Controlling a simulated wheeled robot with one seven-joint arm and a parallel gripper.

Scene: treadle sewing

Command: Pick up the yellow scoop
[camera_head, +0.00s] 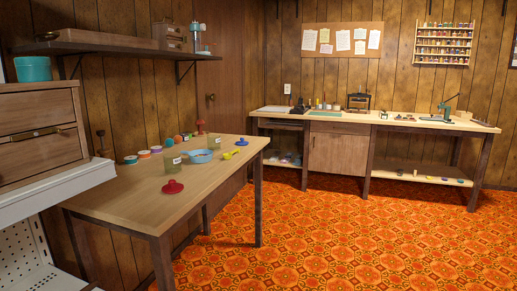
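My gripper is not in view.
A red knobbed lid (172,187) lies nearer on the table. Orange patterned floor (340,235) is clear to the right. A long workbench (340,125) runs along the back wall.

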